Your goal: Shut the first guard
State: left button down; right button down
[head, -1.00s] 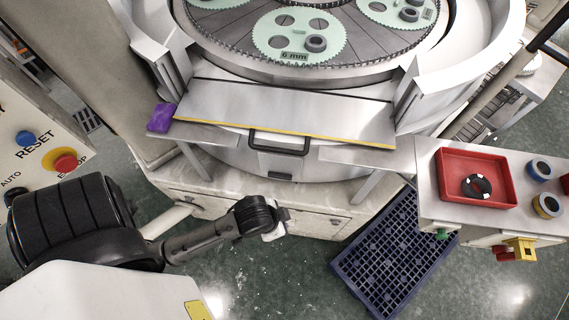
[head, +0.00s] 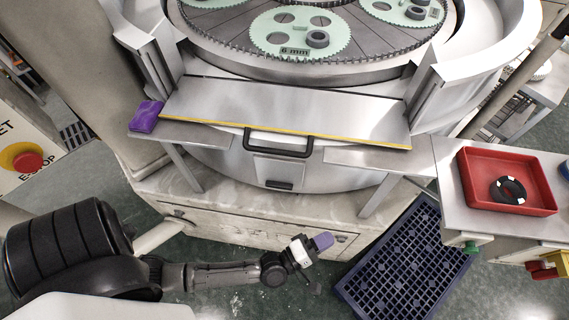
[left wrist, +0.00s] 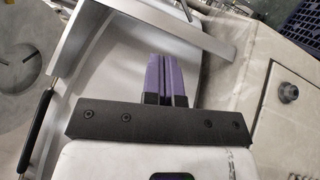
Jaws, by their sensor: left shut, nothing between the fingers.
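The guard (head: 285,108) is a flat steel panel with a yellow front edge. In the head view it lies folded outward, nearly level, between two upright side walls in front of the lapping plate. A black bar handle (head: 278,151) shows at its front edge. My left gripper (head: 322,241) is below and to the right of the handle, apart from it. Its purple fingers are together and empty. In the left wrist view the fingers (left wrist: 166,78) point at the machine's pale front, with a black handle (left wrist: 36,133) at the left. My right gripper is not in view.
A purple object (head: 146,117) lies on the ledge left of the guard. A red tray (head: 508,207) sits on a bench at the right. A dark blue crate (head: 405,262) stands on the floor. A red stop button (head: 27,161) is at the left.

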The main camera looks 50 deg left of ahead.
pick_arm(q)
jog(key=s+a+r+n+g+y, duration=0.1)
jog(key=s+a+r+n+y, duration=0.15)
jog(key=a+n+y, duration=0.65)
jog(key=s+a+r+n+g+y, duration=0.15)
jog(key=s+a+n+y, duration=0.25)
jog(key=n+y, duration=1.1)
jog(key=w+a+r+n+h+p, duration=0.1)
jog(key=w+a+r, duration=0.1)
jog(key=w+a+r+n+h+p, duration=0.1)
jog(key=w+r, duration=0.1)
jog(key=r, duration=0.1)
jog(key=w+a+r+n+h+p, duration=0.1)
jog(key=w+a+r, duration=0.1)
jog(key=r, duration=0.1)
jog(key=shift+w+a+r+t, duration=0.25)
jog(key=shift+a, duration=0.1)
jog(key=shift+w+a+r+p, duration=0.15)
jog(key=shift+r+p, duration=0.3)
jog(key=shift+r, duration=0.4)
